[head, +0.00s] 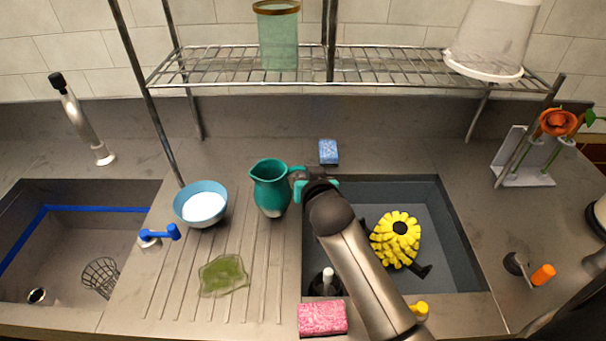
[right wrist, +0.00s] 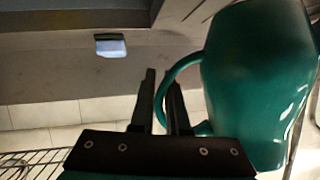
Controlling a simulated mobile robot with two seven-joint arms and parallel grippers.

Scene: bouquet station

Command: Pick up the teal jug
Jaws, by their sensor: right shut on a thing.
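The teal jug (head: 270,187) stands upright on the ribbed drainboard, left of the right-hand basin. Its handle points right, towards my right gripper (head: 298,180). In the right wrist view the jug (right wrist: 258,80) fills the right side, and its curved handle passes between the dark fingers of my right gripper (right wrist: 160,100). The right gripper is shut on the handle. My right arm covers part of the right-hand basin in the head view. My left gripper is not in view.
A blue bowl (head: 201,205) with white contents sits left of the jug. A green translucent patch (head: 223,275) lies in front. A blue sponge (head: 328,151) lies behind the basin, a pink sponge (head: 322,319) at the front.

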